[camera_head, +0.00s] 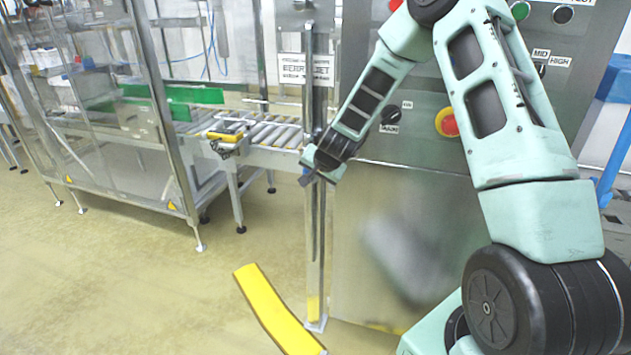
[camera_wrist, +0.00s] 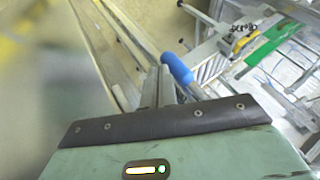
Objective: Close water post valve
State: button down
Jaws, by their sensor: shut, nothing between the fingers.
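A slim upright metal post (camera_head: 315,230) stands in the middle of the head view. A blue handle (camera_wrist: 178,68), likely the valve's, shows in the wrist view just right of my fingertips. I cannot tell whether the fingers touch it. My gripper (camera_head: 306,179) is at the post at about mid-height, with its jaws shut and nothing between them. Its grey fingers also show in the wrist view (camera_wrist: 159,85). In the head view the valve is not clearly visible, as my gripper is in front of that part of the post.
A metal control cabinet (camera_head: 400,240) with a red and yellow button (camera_head: 446,122) stands right of the post. A roller conveyor (camera_head: 275,135) and a clear-walled frame stand at the left. A yellow curved strip (camera_head: 272,308) is low in front. The floor at left front is clear.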

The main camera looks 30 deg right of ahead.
jog(key=shift+w+a+f+t+b, duration=0.1)
jog(key=shift+f+t+b, duration=0.2)
jog(key=shift+b, duration=0.9)
jog(key=w+a+r+m+t+y+b, duration=0.3)
jog(key=t+b, duration=1)
jog(key=b, duration=1.5)
jog(key=shift+w+a+r+m+y, duration=0.2)
jog(key=shift+w+a+m+y, duration=0.85)
jog(key=shift+w+m, duration=0.75)
jog(key=shift+w+a, duration=0.2)
jog(key=shift+b, duration=0.35)
